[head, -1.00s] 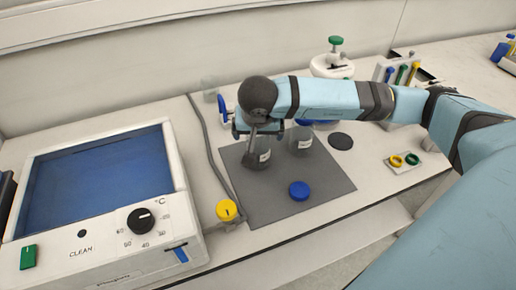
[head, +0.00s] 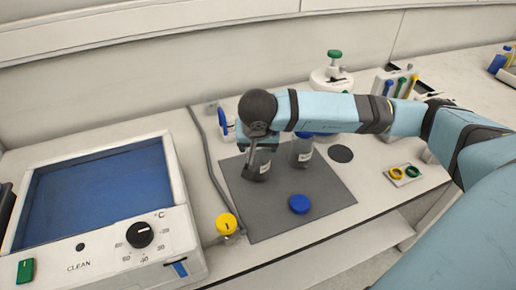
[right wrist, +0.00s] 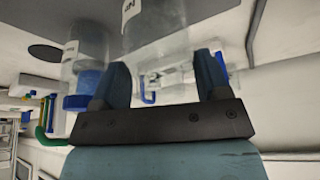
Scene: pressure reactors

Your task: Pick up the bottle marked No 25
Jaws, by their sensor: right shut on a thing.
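A clear bottle (head: 259,170) with a white label stands or hangs at the grey mat's back left; I cannot tell whether its base touches. My right gripper (head: 257,145) comes from above and is shut on this bottle's top. In the right wrist view the bottle (right wrist: 155,28) is between the two fingers (right wrist: 160,82), its label only partly in view and its number not readable. A second clear bottle (head: 301,153) with a blue cap stands just right of it; it also shows in the right wrist view (right wrist: 88,42). My left gripper is out of view.
A loose blue cap (head: 299,204) lies on the grey mat (head: 270,222). A bath with a blue window (head: 95,195) stands left, a yellow knob (head: 226,223) and grey cable beside the mat. A white vessel with a green knob (head: 334,55) and a rack (head: 395,82) stand behind right.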

